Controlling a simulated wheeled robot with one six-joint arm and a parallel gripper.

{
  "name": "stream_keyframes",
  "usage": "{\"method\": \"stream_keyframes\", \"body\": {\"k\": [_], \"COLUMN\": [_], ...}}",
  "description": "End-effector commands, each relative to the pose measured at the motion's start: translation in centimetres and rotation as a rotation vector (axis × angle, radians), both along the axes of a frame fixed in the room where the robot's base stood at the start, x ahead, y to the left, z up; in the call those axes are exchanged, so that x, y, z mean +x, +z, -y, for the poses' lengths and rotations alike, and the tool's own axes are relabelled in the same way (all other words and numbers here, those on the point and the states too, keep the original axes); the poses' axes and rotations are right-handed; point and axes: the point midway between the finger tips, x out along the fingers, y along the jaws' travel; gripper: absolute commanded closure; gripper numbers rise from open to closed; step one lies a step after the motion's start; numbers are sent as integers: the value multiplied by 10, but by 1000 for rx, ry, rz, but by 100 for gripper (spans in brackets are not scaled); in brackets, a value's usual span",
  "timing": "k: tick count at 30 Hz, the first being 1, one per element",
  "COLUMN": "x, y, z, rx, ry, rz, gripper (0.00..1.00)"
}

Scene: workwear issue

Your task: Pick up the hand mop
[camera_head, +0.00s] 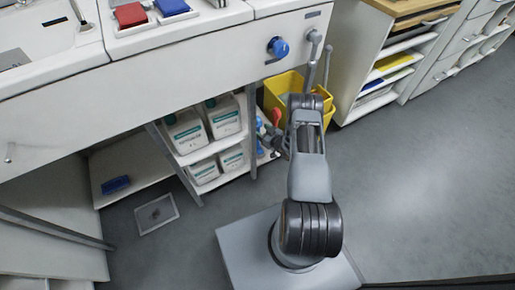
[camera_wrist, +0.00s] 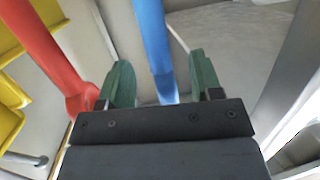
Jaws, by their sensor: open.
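My gripper (camera_wrist: 165,80) is open, its two green fingers apart. It also shows in the head view (camera_head: 270,138), small and partly hidden by my arm, beside the shelf unit under the counter. A blue handle (camera_wrist: 152,40) runs down between the fingers in the wrist view, apart from both; its lower end is hidden by the gripper body. A red handle (camera_wrist: 45,50) stands left of the left finger. The red one also shows in the head view (camera_head: 276,117). No mop head is clearly visible, so I cannot tell which handle is the hand mop's.
A yellow bucket (camera_head: 272,92) stands right of the shelves, and yellow also shows in the wrist view (camera_wrist: 8,95). White canisters (camera_head: 186,132) fill the shelf unit. A blue brush-like item (camera_head: 116,185) lies on a low shelf. The floor (camera_head: 410,190) at right is clear.

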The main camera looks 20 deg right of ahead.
Motion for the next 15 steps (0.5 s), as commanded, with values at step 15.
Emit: {"method": "stream_keyframes", "body": {"k": [15], "x": [36], "y": [-8], "z": [-10], "rx": [0], "ry": [0], "rz": [0], "gripper": [41]}}
